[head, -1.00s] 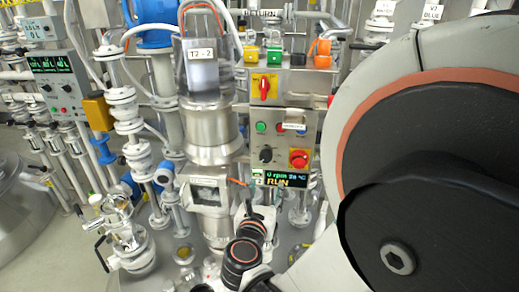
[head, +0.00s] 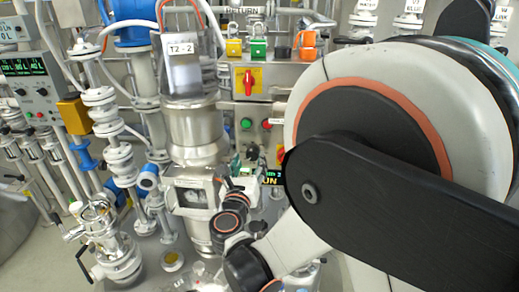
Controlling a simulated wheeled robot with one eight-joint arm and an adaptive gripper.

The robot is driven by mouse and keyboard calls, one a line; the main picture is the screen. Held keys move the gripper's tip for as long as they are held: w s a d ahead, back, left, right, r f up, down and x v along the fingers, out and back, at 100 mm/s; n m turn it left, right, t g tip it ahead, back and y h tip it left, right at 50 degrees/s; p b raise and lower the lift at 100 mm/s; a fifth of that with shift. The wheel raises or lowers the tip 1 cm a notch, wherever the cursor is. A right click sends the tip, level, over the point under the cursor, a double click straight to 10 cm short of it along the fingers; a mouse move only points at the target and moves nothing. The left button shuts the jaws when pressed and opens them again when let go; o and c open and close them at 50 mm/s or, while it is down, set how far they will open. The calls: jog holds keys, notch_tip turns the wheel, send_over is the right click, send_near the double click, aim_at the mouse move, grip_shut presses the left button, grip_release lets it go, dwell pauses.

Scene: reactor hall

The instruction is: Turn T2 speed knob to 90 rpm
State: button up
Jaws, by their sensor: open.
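The T2 control box (head: 257,135) stands right of the steel column labelled T2 - 2 (head: 181,49). Its black speed knob (head: 252,151) shows small below the green button (head: 246,124). My gripper (head: 236,178) is small and partly hidden behind my wrist. It is open, just below and left of the knob in the picture. I cannot tell whether it touches the knob or the box.
A red rotary switch on a yellow plate (head: 249,82) sits above the control box. White valves and pipes (head: 104,135) crowd the left. My arm covers much of the right.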

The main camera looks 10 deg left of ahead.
aim_at(252, 154)
jog(key=shift+w, duration=1.2)
jog(key=c, duration=1.1)
jog(key=shift+o, duration=0.2)
